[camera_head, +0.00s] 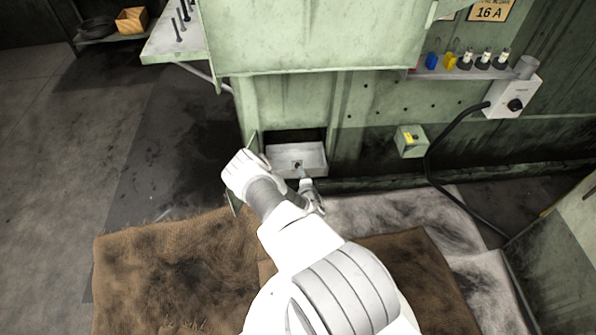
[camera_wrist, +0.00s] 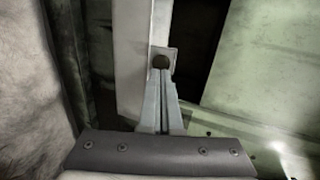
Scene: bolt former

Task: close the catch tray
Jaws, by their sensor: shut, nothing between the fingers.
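The catch tray (camera_head: 312,157) is a pale grey metal box at the low opening in the green machine, with a dark gap behind its upper edge. A small dark fitting shows at its middle. In the wrist view the tray (camera_wrist: 130,55) is a pale upright strip, with a small square plate and round dark knob or hole (camera_wrist: 161,61) beside it. My gripper (camera_head: 305,181) is at the front of the tray. In the wrist view its fingers (camera_wrist: 163,80) are together and empty, their tips right at the plate; whether they touch cannot be told.
A green flap (camera_head: 253,143) stands open left of the opening, close to my arm. A green box with a yellow button (camera_head: 411,140) and a black cable (camera_head: 431,158) are to the right. Brown sacking (camera_head: 165,265) covers the floor in front.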

